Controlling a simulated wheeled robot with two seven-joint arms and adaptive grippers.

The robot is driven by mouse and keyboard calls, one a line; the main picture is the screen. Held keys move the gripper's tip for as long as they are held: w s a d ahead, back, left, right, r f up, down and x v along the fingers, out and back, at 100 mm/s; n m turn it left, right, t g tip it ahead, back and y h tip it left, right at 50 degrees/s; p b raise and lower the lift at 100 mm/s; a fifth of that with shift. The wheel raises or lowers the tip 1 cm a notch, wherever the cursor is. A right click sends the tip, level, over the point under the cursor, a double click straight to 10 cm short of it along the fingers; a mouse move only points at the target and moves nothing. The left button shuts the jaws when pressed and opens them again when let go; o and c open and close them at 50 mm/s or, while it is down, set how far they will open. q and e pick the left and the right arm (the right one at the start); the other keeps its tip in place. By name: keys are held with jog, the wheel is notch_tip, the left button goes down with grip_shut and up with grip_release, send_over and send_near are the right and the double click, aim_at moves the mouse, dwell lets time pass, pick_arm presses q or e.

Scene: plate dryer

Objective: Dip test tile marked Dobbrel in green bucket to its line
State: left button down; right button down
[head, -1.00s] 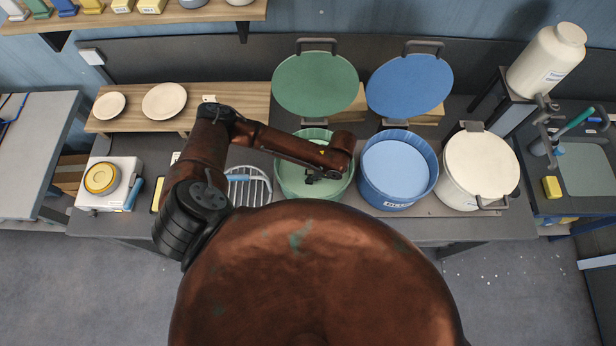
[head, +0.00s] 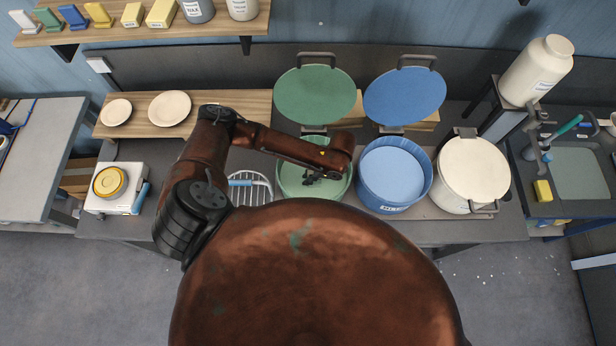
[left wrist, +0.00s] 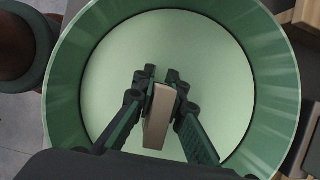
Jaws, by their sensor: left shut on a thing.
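The green bucket (head: 285,190) stands open on the bench, its round green lid (head: 315,95) raised behind it; pale green liquid (left wrist: 215,60) fills its inside. My left gripper (head: 318,178) is over the bucket's opening, pointing down. In the left wrist view my left gripper (left wrist: 162,85) is shut on a tan tile (left wrist: 158,120), seen nearly edge-on inside the bucket's rim. Its name and line do not show, and I cannot tell whether its lower end touches the liquid. My right gripper is not in view.
A blue bucket (head: 365,190) with its lid up and a white lidded bucket (head: 472,170) stand to the right. A wire rack (head: 250,188) is close on the left. Two plates (head: 170,108) lie on a wooden shelf behind.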

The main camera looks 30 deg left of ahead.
aim_at(310, 172)
pick_arm(q)
jog(key=shift+r+p, duration=1.6)
jog(key=shift+r, duration=3.2)
jog(key=shift+s, duration=0.1)
